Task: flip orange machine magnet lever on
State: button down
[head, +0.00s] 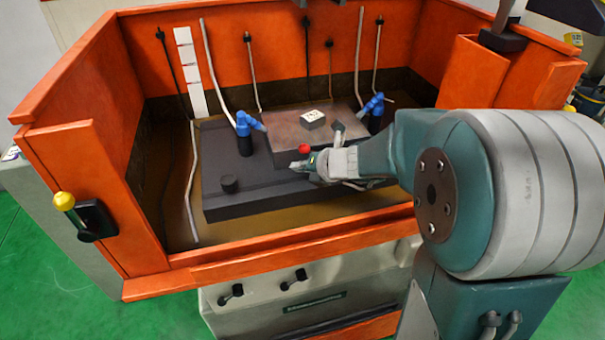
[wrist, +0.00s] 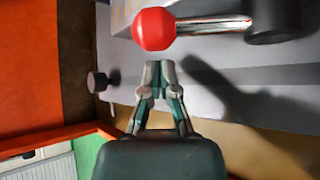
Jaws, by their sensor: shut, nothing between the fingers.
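A lever with a red ball knob (head: 304,148) is inside the orange machine's tank, at the block. In the wrist view the red ball (wrist: 153,29) sits on a metal rod (wrist: 215,25) that runs right to a black hub (wrist: 276,20). My gripper (head: 296,166) is just in front of the knob in the head view. In the wrist view my gripper (wrist: 159,68) is shut and empty, its tips just below the red ball in the picture. A small gap shows between tips and ball. My gripper hides part of the block in the head view.
Orange tank walls (head: 98,90) surround the dark block (head: 265,205). Blue nozzles (head: 244,125) and (head: 375,104) stand nearby, with thin hoses behind. A dark round post (head: 229,184) is at the block's left. A yellow-knobbed handle (head: 64,201) is on the outer left wall.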

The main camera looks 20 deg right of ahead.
jog(key=shift+w+d+r, duration=0.4)
jog(key=shift+d+r, duration=0.2)
jog(key=shift+r, duration=0.05)
